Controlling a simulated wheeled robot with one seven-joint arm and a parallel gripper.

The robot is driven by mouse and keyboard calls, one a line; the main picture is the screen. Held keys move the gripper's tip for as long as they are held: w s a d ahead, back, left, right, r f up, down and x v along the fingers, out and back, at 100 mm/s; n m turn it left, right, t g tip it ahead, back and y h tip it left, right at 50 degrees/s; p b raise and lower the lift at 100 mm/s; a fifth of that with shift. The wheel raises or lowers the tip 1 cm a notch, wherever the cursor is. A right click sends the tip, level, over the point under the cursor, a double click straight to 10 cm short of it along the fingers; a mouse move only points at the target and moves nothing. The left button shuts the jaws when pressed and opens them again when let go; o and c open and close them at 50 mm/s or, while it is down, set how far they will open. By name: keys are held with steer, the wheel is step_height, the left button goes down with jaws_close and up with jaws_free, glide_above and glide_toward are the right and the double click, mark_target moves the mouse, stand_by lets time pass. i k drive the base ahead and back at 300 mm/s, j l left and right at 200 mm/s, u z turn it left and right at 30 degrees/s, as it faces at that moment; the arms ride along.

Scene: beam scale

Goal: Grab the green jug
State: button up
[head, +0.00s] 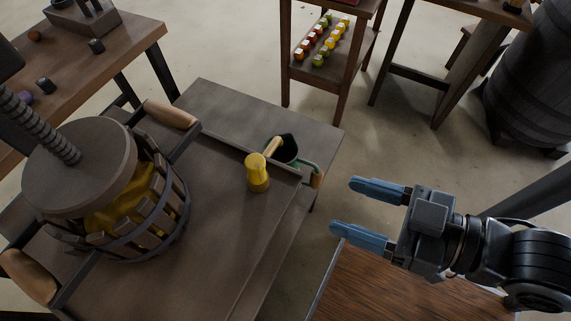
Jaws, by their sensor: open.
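The green jug (306,165) stands at the far right corner of the press table, partly hidden behind the raised edge of the press board. My gripper (345,207) is open and empty, with two blue fingers pointing left. In the picture it is to the right of and below the jug, clearly apart from it.
A wooden press (82,165) holding yellow pulp stands left on the press board (215,215). A brown wooden surface (400,285) lies below my gripper. A shelf (333,72) with small coloured pieces and a barrel (530,75) stand behind.

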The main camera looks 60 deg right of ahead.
mark_target(288, 155)
steer(key=k+l, duration=0.95)
steer(key=l+u, duration=0.05)
steer(key=l, duration=0.05)
